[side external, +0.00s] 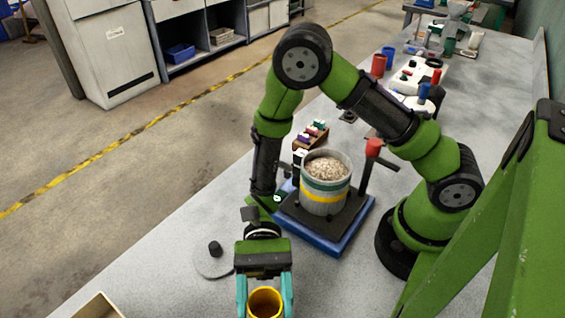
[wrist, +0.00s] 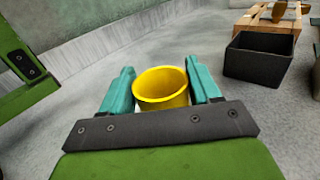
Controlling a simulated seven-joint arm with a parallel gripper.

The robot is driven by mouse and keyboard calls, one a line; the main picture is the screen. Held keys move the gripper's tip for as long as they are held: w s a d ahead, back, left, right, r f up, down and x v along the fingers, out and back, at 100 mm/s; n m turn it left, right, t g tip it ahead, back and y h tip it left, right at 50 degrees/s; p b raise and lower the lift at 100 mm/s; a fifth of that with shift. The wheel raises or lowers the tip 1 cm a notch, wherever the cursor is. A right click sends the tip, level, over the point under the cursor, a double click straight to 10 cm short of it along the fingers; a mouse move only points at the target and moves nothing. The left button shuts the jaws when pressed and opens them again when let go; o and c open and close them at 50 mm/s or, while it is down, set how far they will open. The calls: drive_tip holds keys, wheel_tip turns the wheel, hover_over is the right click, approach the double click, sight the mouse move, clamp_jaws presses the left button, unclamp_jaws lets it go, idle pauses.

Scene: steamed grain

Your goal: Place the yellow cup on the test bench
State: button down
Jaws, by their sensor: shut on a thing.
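The yellow cup (wrist: 163,88) is between the two teal fingers of my gripper (wrist: 160,92) in the wrist view, open end showing. In the side external view the cup (side external: 265,302) is at the bottom edge, held by my gripper (side external: 265,295), and its lower part is cut off. My gripper is shut on it. The grey bench (side external: 165,275) lies below and around the cup. I cannot tell whether the cup's base touches the bench.
A grain-filled pot (side external: 325,197) stands on a blue-edged base (side external: 338,240) behind my gripper. A round grey lid (side external: 211,262) lies to the left. A black bin (wrist: 259,58) and a wooden crate (wrist: 268,20) are at the right in the wrist view. Bare bench surrounds the cup.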

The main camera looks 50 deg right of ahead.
drive_tip(key=shift+c, duration=1.2)
unclamp_jaws()
drive_tip(key=shift+f, duration=0.1)
drive_tip(key=shift+w+d, duration=0.1)
drive_tip(key=v, duration=1.1)
drive_tip(key=shift+w+d, duration=0.25)
drive_tip(key=shift+d, duration=0.05)
